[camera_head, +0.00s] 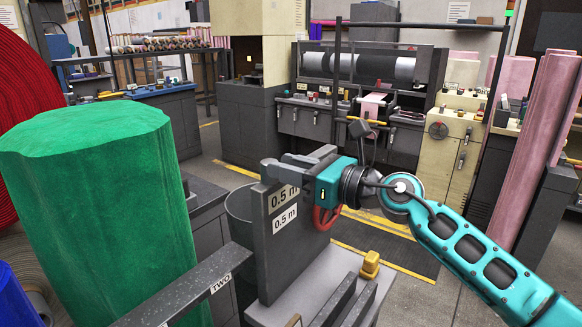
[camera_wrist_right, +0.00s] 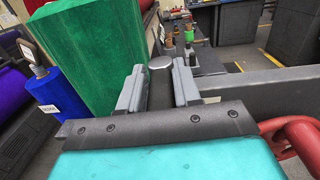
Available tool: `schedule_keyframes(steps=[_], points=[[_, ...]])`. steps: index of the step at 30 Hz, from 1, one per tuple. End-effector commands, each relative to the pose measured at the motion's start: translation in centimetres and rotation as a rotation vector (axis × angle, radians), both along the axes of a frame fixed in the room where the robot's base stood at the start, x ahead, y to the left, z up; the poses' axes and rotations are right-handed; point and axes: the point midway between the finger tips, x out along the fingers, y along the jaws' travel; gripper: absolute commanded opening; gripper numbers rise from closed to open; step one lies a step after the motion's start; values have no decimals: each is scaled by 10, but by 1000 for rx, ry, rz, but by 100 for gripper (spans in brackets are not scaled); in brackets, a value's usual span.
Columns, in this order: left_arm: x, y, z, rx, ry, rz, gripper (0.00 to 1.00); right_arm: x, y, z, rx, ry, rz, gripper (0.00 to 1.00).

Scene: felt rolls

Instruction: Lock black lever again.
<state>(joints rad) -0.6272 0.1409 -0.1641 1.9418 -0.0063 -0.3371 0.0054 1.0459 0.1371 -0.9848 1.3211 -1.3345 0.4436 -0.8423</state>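My right gripper (camera_head: 270,172) is at the top edge of an upright dark grey panel (camera_head: 290,245) with two "0.5 m" labels, in the head view. In the right wrist view, the fingers of this gripper (camera_wrist_right: 160,82) stand on both sides of the black lever (camera_wrist_right: 160,92). The lever is a dark upright bar with a round grey top, and it fills the gap between the grey pads. My left gripper is in neither view.
A large green felt roll (camera_head: 105,210) stands at the left, with a red roll (camera_head: 25,120) behind it. A dark bar marked "TWO" (camera_head: 190,290) crosses the front. A red ring handle (camera_head: 325,215) and yellow knob (camera_head: 370,264) are near the panel. Open floor lies behind.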

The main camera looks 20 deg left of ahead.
Motion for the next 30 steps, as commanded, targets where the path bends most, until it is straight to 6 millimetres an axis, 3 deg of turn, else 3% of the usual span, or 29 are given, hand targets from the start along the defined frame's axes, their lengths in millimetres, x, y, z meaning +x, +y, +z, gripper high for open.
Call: schedule_keyframes(steps=[6,17,30], points=[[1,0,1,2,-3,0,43,0,0,0,0,0,1,53],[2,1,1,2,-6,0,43,-2,-8,-1,-1,-2,-1,53],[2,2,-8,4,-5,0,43,-26,-87,-2,-2,-2,-2,53]])
